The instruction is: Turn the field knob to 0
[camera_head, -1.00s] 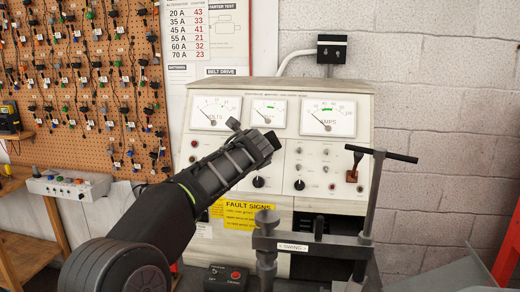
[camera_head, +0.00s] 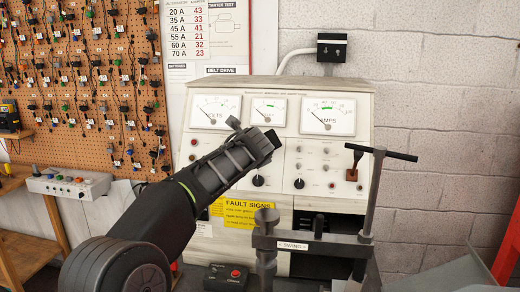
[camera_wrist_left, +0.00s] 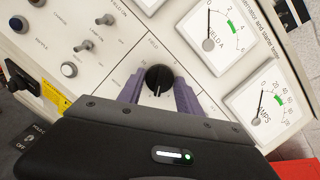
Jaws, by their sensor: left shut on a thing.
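The field knob (camera_wrist_left: 158,76) is round and black with a pale pointer line, on the cream tester panel (camera_wrist_left: 112,62). In the left wrist view it sits between the two purple fingers of my left gripper (camera_wrist_left: 159,84), which is shut on it. The pointer line aims toward the bottom of that picture. The numbers round the knob are too small to read surely. In the head view my left gripper (camera_head: 270,143) reaches the panel below the middle meter and hides the knob. The Field A meter (camera_wrist_left: 208,40) has its needle near 0. My right gripper is out of view.
The volts meter (camera_head: 215,111) and amps meter (camera_head: 328,115) sit high on the panel. Toggle switches (camera_wrist_left: 84,46) are close to the knob. A clamp with a T-handle (camera_head: 388,154) stands in front at right. A switch box (camera_head: 226,278) lies low in front.

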